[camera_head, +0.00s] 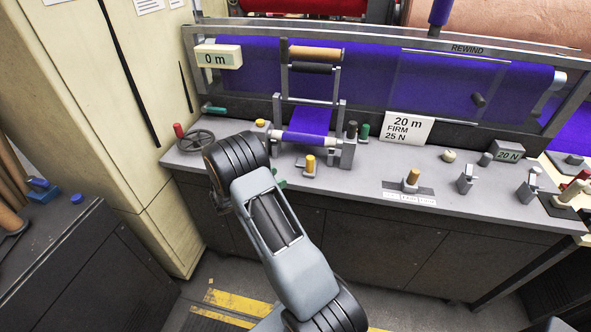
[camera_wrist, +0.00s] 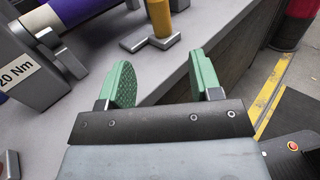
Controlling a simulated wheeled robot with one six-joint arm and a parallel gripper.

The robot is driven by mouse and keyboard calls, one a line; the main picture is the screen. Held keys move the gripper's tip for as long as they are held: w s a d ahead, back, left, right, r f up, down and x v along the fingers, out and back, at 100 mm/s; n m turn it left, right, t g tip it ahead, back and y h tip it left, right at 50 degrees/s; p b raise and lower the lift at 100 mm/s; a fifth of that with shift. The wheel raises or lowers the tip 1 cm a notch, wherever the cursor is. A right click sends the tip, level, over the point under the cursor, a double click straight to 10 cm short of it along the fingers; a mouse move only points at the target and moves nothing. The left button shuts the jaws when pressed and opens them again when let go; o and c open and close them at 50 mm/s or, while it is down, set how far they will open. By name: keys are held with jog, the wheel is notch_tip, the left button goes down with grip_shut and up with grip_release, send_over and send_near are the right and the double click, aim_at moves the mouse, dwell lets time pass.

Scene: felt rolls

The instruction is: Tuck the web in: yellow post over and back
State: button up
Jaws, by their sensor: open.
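A yellow post (camera_head: 310,162) stands upright on a small grey base at the front of the console, just below the purple web (camera_head: 309,122) and its lower roller. In the wrist view the post (camera_wrist: 180,5) shows at the top edge, cut off, on its grey base (camera_wrist: 150,43). My gripper (camera_wrist: 163,75) is open and empty, with green pads spread apart. It is apart from the post, nearer the console's front edge. In the head view my arm hides most of the gripper; a bit of green (camera_head: 281,182) shows left of the post.
A handwheel (camera_head: 196,140) sits at the left. A "20 m FIRM 25 N" card (camera_head: 408,127), knobs and switches line the console. In the wrist view, a grey block labelled "20 Nm" (camera_wrist: 25,75) stands left.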

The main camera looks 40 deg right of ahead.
aim_at(307, 165)
jog(key=d+p, duration=0.1)
jog(key=d, duration=0.3)
jog(key=s+d+p, duration=0.1)
jog(key=d, duration=0.4)
jog(key=s+d, duration=0.1)
jog(key=d, duration=0.4)
jog(key=shift+r+p, duration=0.1)
jog(key=shift+p, duration=0.3)
jog(key=shift+a, duration=0.1)
grip_shut()
